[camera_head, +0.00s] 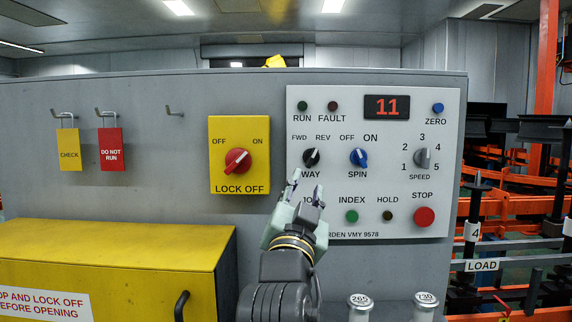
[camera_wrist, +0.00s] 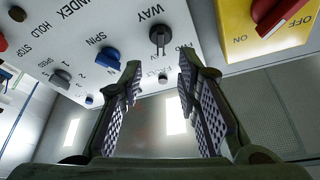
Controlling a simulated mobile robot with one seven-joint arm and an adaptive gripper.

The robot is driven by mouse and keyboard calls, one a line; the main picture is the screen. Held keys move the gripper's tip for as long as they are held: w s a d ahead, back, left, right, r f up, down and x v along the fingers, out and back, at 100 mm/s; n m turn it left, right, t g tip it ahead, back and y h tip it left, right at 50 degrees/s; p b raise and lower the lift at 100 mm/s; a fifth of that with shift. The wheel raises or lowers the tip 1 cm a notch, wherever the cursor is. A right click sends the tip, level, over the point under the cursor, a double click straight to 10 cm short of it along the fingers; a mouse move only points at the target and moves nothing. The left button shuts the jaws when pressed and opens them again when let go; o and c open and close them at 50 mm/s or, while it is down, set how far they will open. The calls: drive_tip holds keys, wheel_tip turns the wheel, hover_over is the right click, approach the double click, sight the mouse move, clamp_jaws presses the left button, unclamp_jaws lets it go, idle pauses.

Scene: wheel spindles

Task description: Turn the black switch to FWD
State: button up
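The black switch (camera_head: 312,157) sits above the label WAY on the light panel (camera_head: 455,160), below the words FWD and REV. Its pointer looks tipped up and slightly right, toward REV. In the wrist view the black switch (camera_wrist: 160,38) shows at the top, beyond and between my fingertips, with the panel turned upside down. My gripper (camera_head: 307,186) is just below the switch in the head view. In the wrist view my gripper (camera_wrist: 158,70) is open, with nothing between its fingers. The fingers appear apart from the switch.
The blue SPIN switch (camera_head: 358,156) is close on the right. A red lock-off knob (camera_head: 237,161) on a yellow plate (camera_head: 224,128) is to the left. Below are the green INDEX button (camera_head: 351,216) and red STOP button (camera_head: 424,217). A yellow cabinet (camera_head: 110,242) stands lower left.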

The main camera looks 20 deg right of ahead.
sight(311, 160)
drive_tip(key=p+x, duration=0.2)
drive_tip(key=x, duration=0.8)
drive_tip(key=shift+r, duration=0.1)
clamp_jaws()
